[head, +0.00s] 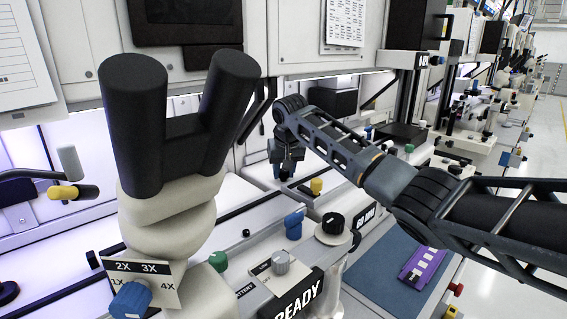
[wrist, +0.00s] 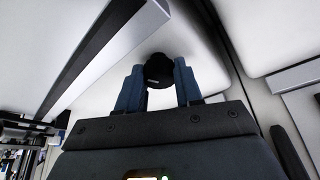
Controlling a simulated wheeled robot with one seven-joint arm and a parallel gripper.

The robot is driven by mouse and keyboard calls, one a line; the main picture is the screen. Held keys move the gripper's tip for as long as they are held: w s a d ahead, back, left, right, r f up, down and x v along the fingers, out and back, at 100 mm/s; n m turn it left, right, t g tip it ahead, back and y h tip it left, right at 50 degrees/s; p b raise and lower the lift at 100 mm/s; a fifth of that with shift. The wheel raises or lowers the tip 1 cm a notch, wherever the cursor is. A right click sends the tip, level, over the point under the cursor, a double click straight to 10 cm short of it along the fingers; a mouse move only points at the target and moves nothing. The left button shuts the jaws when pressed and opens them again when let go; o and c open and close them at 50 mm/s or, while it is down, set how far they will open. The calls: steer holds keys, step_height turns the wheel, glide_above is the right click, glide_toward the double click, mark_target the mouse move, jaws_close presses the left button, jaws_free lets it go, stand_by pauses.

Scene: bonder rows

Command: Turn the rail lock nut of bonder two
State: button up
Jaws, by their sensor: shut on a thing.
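My gripper (head: 285,172) reaches down to the bonder's bench behind the row of knobs in the head view. In the wrist view its two blue fingers (wrist: 158,82) are shut on a dark round nut (wrist: 158,68), one finger on each side. The nut stands at the edge of a pale surface beside a grey rail (wrist: 115,50). In the head view the fingers and wrist hide the nut. No marking shows how far it is turned.
A microscope (head: 165,210) with black eyepieces fills the left foreground. A purple strip (head: 425,263) lies on a blue mat (head: 385,275). More benches line the right; the aisle floor (head: 535,140) is clear.

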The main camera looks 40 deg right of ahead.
steer(key=n+y+p, duration=0.1)
steer(key=n, duration=0.3)
steer(key=shift+d+r+t, duration=0.1)
steer(key=shift+t, duration=0.3)
steer(key=n+y, duration=0.1)
steer(key=n, duration=0.1)
steer(key=n+y, duration=0.1)
steer(key=n, duration=0.2)
steer(key=shift+d+y, duration=0.15)
steer(key=shift+y, duration=0.15)
steer(key=n+y+b, duration=0.1)
steer(key=n+b, duration=0.1)
steer(key=n, duration=0.1)
steer(key=n+g+b, duration=0.1)
steer(key=n+b, duration=0.1)
steer(key=shift+w+f+n+y, duration=0.15)
steer(key=shift+f+n+y, duration=0.05)
steer(key=shift+n+y, duration=0.2)
steer(key=shift+n+g+b, duration=0.4)
steer(key=shift+n+b, duration=0.5)
steer(key=shift+b, duration=0.3)
steer(key=shift+r+n+g+y+b, duration=0.15)
steer(key=shift+n+g+y+b, duration=0.25)
steer(key=shift+n+b, duration=0.8)
steer(key=shift+r, duration=0.1)
steer(key=o, duration=1)
steer(key=shift+o, duration=0.2)
